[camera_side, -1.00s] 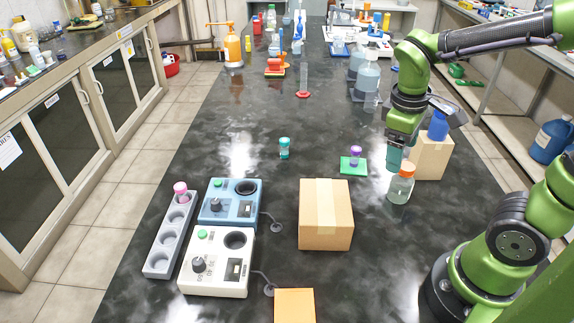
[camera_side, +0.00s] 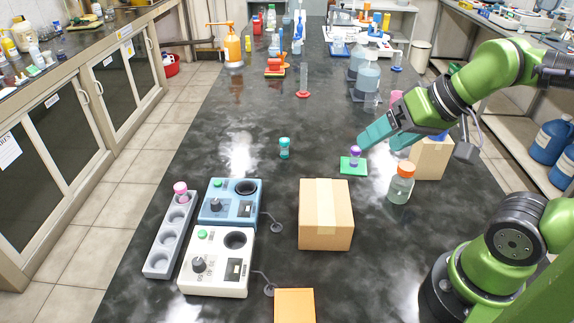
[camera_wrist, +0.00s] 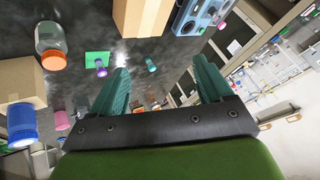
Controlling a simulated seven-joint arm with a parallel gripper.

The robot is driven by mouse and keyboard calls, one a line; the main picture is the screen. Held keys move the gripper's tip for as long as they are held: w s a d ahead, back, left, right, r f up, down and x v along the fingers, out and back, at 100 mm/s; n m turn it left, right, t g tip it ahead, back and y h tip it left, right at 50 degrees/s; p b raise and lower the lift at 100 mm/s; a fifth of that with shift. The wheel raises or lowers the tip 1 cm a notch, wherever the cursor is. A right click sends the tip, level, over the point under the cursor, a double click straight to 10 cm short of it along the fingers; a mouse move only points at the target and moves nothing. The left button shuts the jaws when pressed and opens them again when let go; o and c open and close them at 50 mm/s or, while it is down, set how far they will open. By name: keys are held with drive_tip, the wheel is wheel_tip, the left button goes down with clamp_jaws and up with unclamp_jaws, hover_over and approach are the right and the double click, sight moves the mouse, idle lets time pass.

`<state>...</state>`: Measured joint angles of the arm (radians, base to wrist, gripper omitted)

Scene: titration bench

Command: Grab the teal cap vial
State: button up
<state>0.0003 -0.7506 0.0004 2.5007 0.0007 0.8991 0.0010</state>
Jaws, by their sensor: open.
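The teal cap vial (camera_side: 284,148) stands upright on the dark bench, left of my gripper in the side view. It also shows in the wrist view (camera_wrist: 152,66), small and in the gap between my fingers, some distance beyond them. My gripper (camera_side: 375,143) is open and empty, tilted with its fingers toward the left, above the bench near the purple cap vial (camera_side: 355,156). Both teal fingers show spread in the wrist view (camera_wrist: 160,66). The purple cap vial stands on a green pad (camera_side: 346,169).
An orange-capped bottle (camera_side: 401,184) and a cardboard box (camera_side: 431,160) stand close to my gripper. Another box (camera_side: 326,215), a blue device (camera_side: 217,212), a white device (camera_side: 207,282) and a grey rack (camera_side: 158,263) with a pink cap vial (camera_side: 181,191) are nearer. Bench around the teal vial is clear.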

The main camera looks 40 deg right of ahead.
idle(0.3)
drive_tip(key=c, duration=0.4)
drive_tip(key=shift+f, duration=0.1)
drive_tip(key=n+g+h, duration=0.2)
drive_tip(key=g+h, duration=0.1)
approach(286, 142)
drive_tip(key=x, duration=0.7)
drive_tip(key=shift+d+f, duration=0.15)
drive_tip(key=shift+d, duration=0.1)
drive_tip(key=shift+x, duration=2.8)
